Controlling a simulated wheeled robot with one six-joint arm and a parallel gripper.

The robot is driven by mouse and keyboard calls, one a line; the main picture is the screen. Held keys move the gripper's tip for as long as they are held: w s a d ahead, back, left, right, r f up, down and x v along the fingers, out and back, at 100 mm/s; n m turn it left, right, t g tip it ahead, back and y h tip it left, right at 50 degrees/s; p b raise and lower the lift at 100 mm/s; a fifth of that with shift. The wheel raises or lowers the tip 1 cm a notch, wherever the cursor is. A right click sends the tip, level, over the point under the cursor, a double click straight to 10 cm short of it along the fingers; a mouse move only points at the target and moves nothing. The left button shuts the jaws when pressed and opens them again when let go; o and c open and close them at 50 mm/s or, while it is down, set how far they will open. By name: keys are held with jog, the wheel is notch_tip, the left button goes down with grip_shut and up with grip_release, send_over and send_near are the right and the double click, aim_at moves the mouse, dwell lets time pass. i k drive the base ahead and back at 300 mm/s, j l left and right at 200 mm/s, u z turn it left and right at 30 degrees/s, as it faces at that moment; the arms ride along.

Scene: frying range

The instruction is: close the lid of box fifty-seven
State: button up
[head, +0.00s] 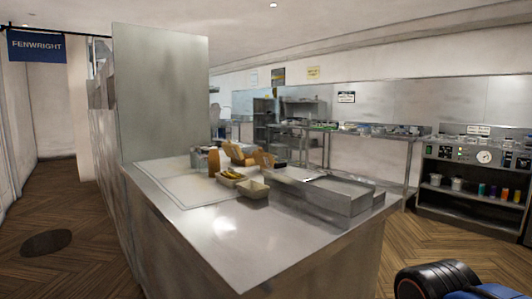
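Several small tan boxes stand on the steel counter (215,222). One open tray-like box (230,181) holds yellow food. A second open box (254,194) stands just right of it and nearer to me, and looks empty. Behind them, two brown upright flaps or raised lids (233,151) and (264,159) show, partly hidden. No number is readable on any box, so I cannot tell which is fifty-seven. My gripper is not in view; only a dark part of my arm shows at the lower right.
A tall steel panel (160,98) rises at the counter's left. A raised steel unit (338,196) sits on its right end. A shelf unit with a control panel and coloured cups (472,165) stands far right. Wooden floor (430,237) is open between counter and shelf.

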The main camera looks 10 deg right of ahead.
aim_at(263, 158)
jog(key=k+j+u, duration=0.15)
jog(key=u, duration=0.25)
jog(key=i+j+u, duration=0.15)
jog(key=u, duration=0.35)
jog(key=i+j+u, duration=0.15)
jog(key=u, duration=0.3)
jog(key=i+j+u, duration=0.1)
jog(key=u, duration=0.4)
jog(key=i, duration=1.95)
jog(key=i+z, duration=0.2)
jog(key=z, duration=0.25)
jog(key=i+j+z, duration=0.1)
jog(key=z, duration=0.3)
jog(key=i+j+z, duration=0.15)
jog(key=z, duration=0.3)
jog(key=i+j, duration=0.05)
jog(key=i, duration=0.05)
